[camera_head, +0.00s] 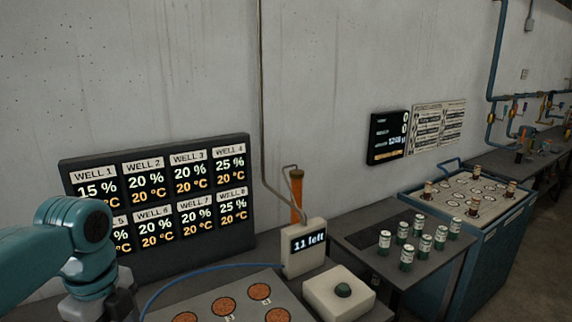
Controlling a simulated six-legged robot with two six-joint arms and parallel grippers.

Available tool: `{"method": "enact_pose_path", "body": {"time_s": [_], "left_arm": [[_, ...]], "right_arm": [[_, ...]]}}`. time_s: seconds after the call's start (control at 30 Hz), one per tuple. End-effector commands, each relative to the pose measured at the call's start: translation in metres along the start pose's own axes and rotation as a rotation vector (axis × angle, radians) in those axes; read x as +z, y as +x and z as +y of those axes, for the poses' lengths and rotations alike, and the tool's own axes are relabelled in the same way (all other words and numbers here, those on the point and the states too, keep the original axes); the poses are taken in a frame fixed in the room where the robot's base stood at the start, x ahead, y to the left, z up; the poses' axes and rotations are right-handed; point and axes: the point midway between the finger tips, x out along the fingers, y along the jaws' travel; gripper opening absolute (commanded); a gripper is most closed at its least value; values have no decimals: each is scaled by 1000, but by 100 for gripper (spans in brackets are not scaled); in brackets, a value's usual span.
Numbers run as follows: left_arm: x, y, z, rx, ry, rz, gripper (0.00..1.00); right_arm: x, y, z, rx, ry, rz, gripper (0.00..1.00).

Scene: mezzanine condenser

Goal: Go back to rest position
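My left arm comes in at the lower left, teal with a grey wrist part pointing down. The wrist runs off the bottom edge, so the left gripper's fingers are not in view. The arm covers the lower left of a dark display board with well readings (157,201). My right arm and gripper are not in view. No held object shows.
A plate with brown round wells (224,306) lies below the board. Beside it stand a dispenser reading "11 left" (304,246) and a white box with a green button (340,292). Several green-and-white vials (407,255) stand on a dark table; a blue cart (490,240) is farther right.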

Motion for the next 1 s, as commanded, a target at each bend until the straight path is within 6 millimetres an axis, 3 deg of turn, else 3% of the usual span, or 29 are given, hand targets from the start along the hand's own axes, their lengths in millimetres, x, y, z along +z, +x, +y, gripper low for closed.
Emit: {"method": "enact_pose_path", "body": {"time_s": [0.07,0.37,0.57,0.63,0.73,0.8,0.9,1.0], "left_arm": [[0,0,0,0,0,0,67],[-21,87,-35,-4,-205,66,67],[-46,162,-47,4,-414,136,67],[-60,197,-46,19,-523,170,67],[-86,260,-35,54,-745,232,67],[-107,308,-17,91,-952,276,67],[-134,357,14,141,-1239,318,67],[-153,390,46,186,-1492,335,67]], "right_arm": [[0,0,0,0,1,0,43],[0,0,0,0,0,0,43],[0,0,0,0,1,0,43],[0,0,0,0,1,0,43],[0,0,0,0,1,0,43],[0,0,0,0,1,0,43],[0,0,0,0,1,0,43],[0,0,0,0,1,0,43]]}}
